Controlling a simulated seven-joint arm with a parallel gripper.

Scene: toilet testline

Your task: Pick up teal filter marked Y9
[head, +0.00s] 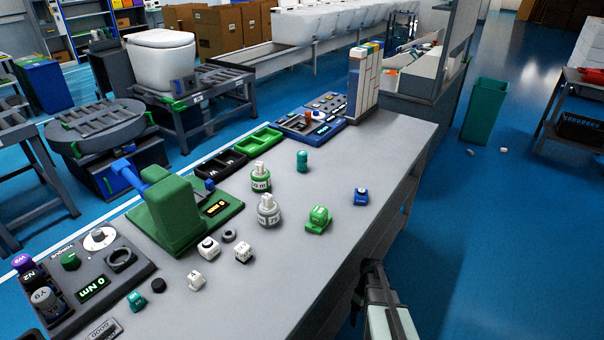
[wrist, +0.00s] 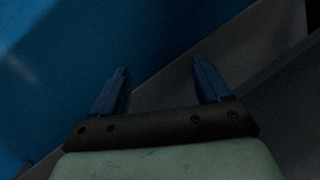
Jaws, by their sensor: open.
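A small teal piece (head: 136,300) lies on the bench at the lower left; its mark is too small to read. A teal upright cylinder (head: 302,160) stands farther back, with no readable mark. A grey canister with a label reading Y9 (head: 45,299) stands in the torque station at the far left; it does not look teal. My gripper (wrist: 160,68) is open and empty in the wrist view, with blue floor and a dark grey edge behind it. In the head view it is at the bottom right, beside the bench's right edge, well apart from these things.
Trays and a tall binder stack (head: 362,85) stand behind. The right front of the bench is clear.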

